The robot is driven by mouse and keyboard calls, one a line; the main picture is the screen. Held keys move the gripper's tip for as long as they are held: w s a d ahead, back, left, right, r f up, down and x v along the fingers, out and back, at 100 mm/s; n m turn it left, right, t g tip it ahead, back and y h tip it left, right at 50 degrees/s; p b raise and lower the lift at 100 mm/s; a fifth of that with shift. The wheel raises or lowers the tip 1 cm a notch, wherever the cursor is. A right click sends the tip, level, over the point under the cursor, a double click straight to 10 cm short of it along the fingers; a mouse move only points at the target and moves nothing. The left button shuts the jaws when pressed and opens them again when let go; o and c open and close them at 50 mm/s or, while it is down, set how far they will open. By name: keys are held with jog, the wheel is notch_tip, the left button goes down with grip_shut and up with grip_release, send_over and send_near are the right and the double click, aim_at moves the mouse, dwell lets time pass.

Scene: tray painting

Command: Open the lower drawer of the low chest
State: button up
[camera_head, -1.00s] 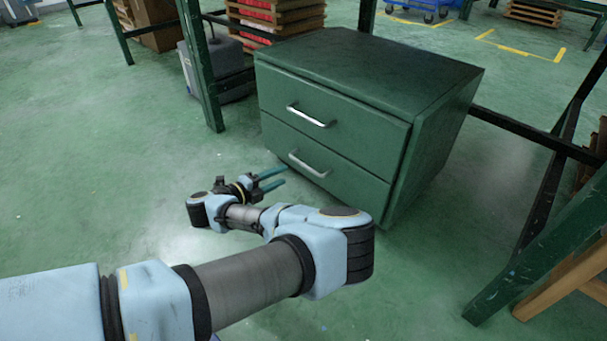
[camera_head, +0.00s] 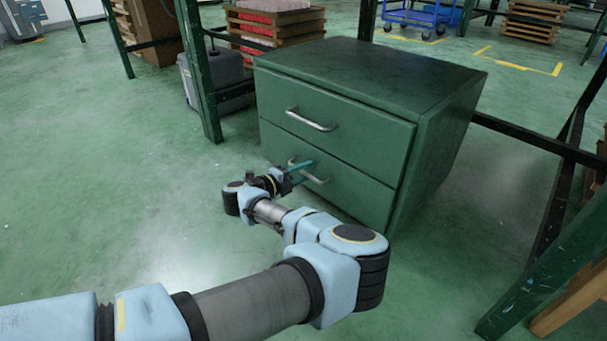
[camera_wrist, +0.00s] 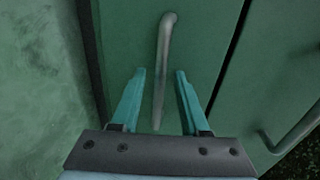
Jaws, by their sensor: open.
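The low chest (camera_head: 440,135) is green with two drawers, both shut flush. The upper drawer (camera_head: 345,138) has a metal bar handle (camera_head: 312,121). The lower drawer (camera_head: 355,192) has a similar handle (camera_head: 318,180), partly hidden behind my fingers in the head view. My gripper (camera_head: 306,172) is open at the lower handle. In the wrist view the lower handle (camera_wrist: 163,70) runs lengthwise between the two teal fingers (camera_wrist: 159,85), with a gap on each side. The upper drawer's handle (camera_wrist: 297,125) shows at the right edge there.
A dark green metal frame stands around the chest, with a leg (camera_head: 200,80) at left and another (camera_head: 540,255) at right. A grey container (camera_head: 215,75) and stacked pallets (camera_head: 275,25) are behind. The floor left of the chest is clear.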

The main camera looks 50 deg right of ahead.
jog(key=shift+c, duration=0.3)
grip_shut()
dwell(1.0)
